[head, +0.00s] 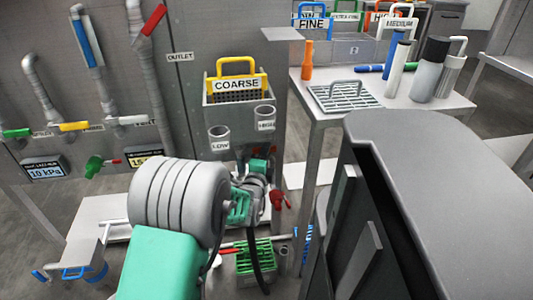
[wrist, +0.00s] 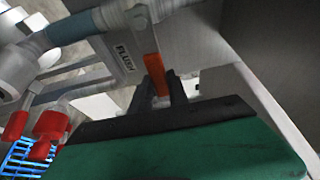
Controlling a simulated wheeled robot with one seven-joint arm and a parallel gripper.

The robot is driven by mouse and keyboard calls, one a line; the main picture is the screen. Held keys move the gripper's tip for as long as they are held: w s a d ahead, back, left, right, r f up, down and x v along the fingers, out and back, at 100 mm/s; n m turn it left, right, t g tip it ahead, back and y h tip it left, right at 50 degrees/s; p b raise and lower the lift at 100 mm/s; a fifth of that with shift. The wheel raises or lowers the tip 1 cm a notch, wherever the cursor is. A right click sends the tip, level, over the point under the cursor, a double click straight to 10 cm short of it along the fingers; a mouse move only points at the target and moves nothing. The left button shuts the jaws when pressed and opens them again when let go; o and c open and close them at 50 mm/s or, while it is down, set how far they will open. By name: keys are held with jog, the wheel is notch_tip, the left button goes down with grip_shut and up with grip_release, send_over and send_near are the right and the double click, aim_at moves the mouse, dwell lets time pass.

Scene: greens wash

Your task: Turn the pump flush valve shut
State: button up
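The flush valve's orange handle (wrist: 155,72) shows in the wrist view beside a grey plate with a FLUSH label (wrist: 126,57). My gripper (wrist: 161,82) is at this handle, with one dark finger on each side of its lower part. I cannot tell whether the fingers touch it. In the head view my arm covers part of the pump area, and my fingers cannot be made out there. A red handle (head: 277,199) shows just right of the end of my arm; I cannot tell whether it is the flush handle.
A COARSE basket (head: 236,97) hangs on the grey panel behind my arm. A green crate (head: 254,258) stands low below it, with a dark hose in front. A side table (head: 400,99) with bottles is at the right. In the wrist view, red fittings (wrist: 52,125) and a blue grid (wrist: 22,158) are lower left.

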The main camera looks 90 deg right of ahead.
jog(key=o, duration=0.4)
jog(key=shift+o, duration=0.2)
jog(key=p+v, duration=0.1)
jog(key=v, duration=0.7)
jog(key=shift+d, duration=0.1)
